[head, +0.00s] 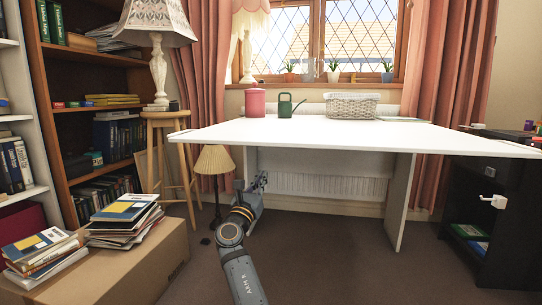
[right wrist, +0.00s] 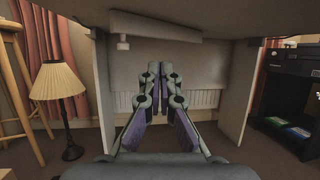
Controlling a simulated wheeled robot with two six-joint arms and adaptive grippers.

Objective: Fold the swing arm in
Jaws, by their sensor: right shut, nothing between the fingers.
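The white table (head: 300,134) has its top raised and level, with a white side panel (head: 399,200) under it at the right. In the right wrist view, a pale bar (right wrist: 160,31) lies flat against the underside of the top and looks like the swing arm. A small pale peg (right wrist: 123,43) hangs below it. My right gripper (head: 261,180) is under the tabletop near its left part. In the right wrist view its fingers (right wrist: 160,70) are together and empty, below the bar and apart from it. The bar is hidden in the head view. My left gripper is out of view.
A lamp (head: 214,161) and a wooden stool (head: 171,121) stand left of the table. A box (head: 150,265) with books is at front left, a black cabinet (head: 515,215) at right. A basket (head: 351,106) and watering can (head: 286,107) stand on the tabletop.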

